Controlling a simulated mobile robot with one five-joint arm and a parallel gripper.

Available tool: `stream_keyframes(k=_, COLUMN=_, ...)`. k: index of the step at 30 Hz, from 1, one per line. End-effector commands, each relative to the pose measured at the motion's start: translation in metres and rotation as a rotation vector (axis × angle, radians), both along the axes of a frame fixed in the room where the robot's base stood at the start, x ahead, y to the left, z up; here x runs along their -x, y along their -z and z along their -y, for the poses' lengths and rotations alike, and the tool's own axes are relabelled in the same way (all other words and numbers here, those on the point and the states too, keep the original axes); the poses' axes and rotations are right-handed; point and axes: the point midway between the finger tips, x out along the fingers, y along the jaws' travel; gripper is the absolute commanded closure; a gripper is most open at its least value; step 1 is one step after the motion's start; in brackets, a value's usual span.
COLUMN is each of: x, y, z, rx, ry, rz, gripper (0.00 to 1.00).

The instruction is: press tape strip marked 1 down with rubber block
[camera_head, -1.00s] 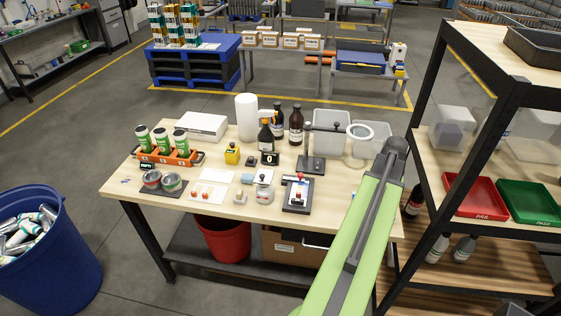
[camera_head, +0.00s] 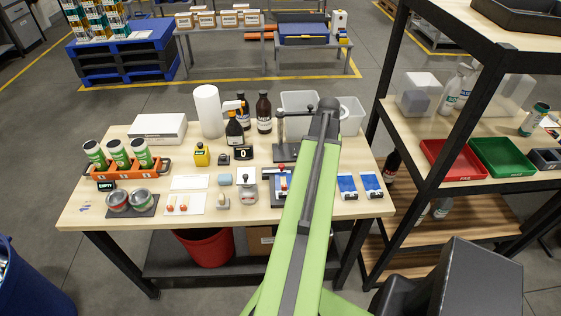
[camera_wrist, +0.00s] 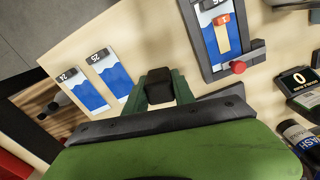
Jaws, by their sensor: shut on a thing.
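My gripper (camera_wrist: 164,82) has green fingers shut on a black block (camera_wrist: 159,92), which looks like the rubber block, in the wrist view. It hangs above the table, between two blue-and-white cards and a dark fixture (camera_wrist: 207,62). The fixture holds another blue-and-white card with a tan tape strip (camera_wrist: 222,38) on it. In the head view the fixture (camera_head: 268,191) is partly covered by my arm, and my gripper is hidden.
Cards marked 25 (camera_wrist: 113,75) and 24 (camera_wrist: 85,88) lie flat at left. The fixture has a red knob (camera_wrist: 238,67). A counter reading 0 (camera_wrist: 300,80) and a bottle (camera_wrist: 299,137) are at right. A shelf rack (camera_head: 435,95) with red and green trays stands beside the table.

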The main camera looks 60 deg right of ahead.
Motion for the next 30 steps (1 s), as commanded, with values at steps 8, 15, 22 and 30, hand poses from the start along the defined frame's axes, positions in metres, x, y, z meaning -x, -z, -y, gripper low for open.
stream_keyframes(k=8, x=-0.098, y=0.000, z=-0.052, rx=0.000, ry=-0.181, rz=0.000, gripper=1.00)
stream_keyframes(k=15, x=-0.122, y=0.000, z=-0.068, rx=0.000, ry=-0.228, rz=0.000, gripper=1.00)
stream_keyframes(k=22, x=-0.122, y=0.012, z=-0.068, rx=0.000, ry=-0.227, rz=0.000, gripper=1.00)
stream_keyframes(k=30, x=-0.122, y=0.046, z=-0.068, rx=0.000, ry=-0.227, rz=0.000, gripper=1.00)
